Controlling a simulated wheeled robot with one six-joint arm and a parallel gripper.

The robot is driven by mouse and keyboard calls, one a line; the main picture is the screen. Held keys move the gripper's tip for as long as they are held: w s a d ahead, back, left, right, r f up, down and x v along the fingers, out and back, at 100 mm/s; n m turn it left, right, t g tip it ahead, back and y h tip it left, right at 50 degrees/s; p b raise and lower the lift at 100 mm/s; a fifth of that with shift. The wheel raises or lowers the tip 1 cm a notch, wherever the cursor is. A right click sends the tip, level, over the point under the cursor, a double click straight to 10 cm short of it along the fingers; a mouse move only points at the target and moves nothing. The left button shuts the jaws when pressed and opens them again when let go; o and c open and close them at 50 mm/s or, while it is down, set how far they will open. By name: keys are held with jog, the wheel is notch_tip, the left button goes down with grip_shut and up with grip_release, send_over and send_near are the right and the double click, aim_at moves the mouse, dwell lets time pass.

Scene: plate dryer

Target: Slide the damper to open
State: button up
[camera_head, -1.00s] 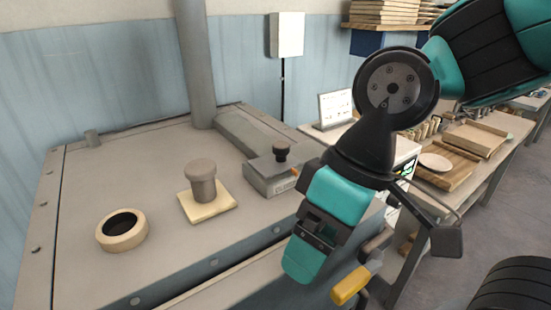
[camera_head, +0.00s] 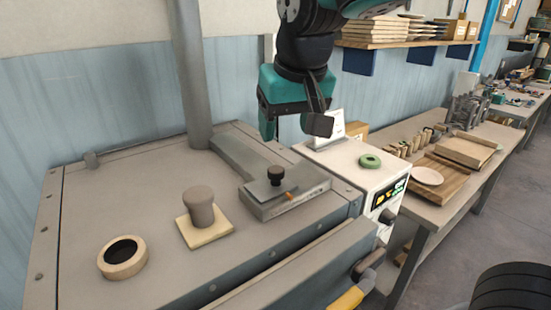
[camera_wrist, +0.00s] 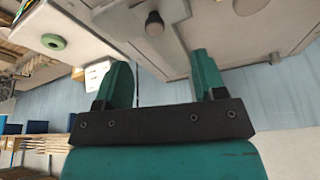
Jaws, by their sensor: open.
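The damper is a flat grey slide plate (camera_head: 262,190) with a black knob (camera_head: 276,176), set in a grey housing (camera_head: 305,188) on the dryer's top. An orange mark shows beside the plate. The knob also shows in the wrist view (camera_wrist: 154,24), beyond and between the fingertips in the picture. My gripper (camera_head: 290,125) is above and behind the damper in the head view, apart from it. Its two teal fingers (camera_wrist: 162,62) are spread and empty in the wrist view. In the head view one finger is largely hidden.
A grey plug on a square base (camera_head: 199,208) and a round ring (camera_head: 123,256) stand on the dryer top (camera_head: 90,220). A vertical pipe (camera_head: 190,75) rises behind. A white control box (camera_head: 350,165) with a green ring (camera_head: 370,161) is to the right.

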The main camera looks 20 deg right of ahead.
aim_at(276, 169)
jog(key=shift+m+h, duration=0.3)
jog(key=shift+m, duration=0.5)
jog(key=w+p+x, duration=0.1)
jog(key=x, duration=0.4)
jog(key=w+p+x, duration=0.1)
jog(key=x, duration=0.4)
jog(key=w+d+r+p+x, duration=0.1)
jog(key=p+x, duration=0.1)
jog(key=x, duration=0.3)
jog(key=shift+w+f, duration=0.15)
jog(key=shift+w, duration=0.15)
